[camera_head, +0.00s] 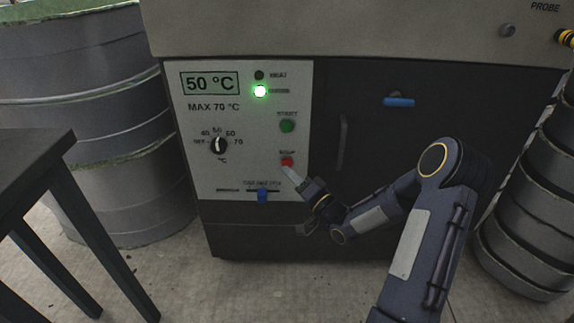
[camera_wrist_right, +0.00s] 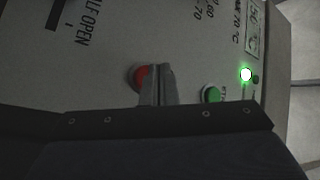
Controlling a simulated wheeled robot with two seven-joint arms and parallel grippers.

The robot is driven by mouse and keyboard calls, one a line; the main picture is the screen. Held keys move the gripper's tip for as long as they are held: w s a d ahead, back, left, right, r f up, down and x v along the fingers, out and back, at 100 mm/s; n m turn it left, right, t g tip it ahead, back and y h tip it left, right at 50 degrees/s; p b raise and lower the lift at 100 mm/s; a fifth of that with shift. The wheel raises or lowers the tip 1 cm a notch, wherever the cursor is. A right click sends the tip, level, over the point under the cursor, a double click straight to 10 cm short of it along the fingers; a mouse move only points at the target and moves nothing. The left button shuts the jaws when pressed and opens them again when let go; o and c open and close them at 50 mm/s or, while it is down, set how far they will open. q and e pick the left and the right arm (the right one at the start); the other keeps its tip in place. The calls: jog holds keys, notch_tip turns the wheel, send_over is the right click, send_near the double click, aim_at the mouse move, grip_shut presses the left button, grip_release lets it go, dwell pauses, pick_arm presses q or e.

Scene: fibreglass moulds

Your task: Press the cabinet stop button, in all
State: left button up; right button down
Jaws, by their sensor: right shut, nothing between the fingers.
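The red stop button (camera_head: 287,161) is on the pale control panel (camera_head: 250,185) of the cabinet, below the green start button (camera_head: 287,126). My right gripper (camera_head: 289,171) is shut and empty, with its fingertips at the lower edge of the red button. In the right wrist view the closed fingers (camera_wrist_right: 158,85) stand in front of the red button (camera_wrist_right: 141,78) and cover part of it. Whether the tips touch it I cannot tell. The green button (camera_wrist_right: 211,95) shows to the right of the fingers there. My left gripper is not in view.
A green lamp (camera_head: 260,91) is lit on the panel. A dial (camera_head: 218,146) and a blue slider (camera_head: 262,196) are also on it. A blue handle (camera_head: 399,101) is on the dark cabinet front. A dark table (camera_head: 38,150) stands at the left, with drums at both sides.

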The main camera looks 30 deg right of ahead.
jog(key=shift+s+a, duration=0.1)
jog(key=s, duration=0.1)
jog(key=s+a, duration=0.2)
jog(key=s, duration=0.1)
jog(key=shift+s+a, duration=0.1)
jog(key=shift+a, duration=0.15)
dwell(0.3)
dwell(0.7)
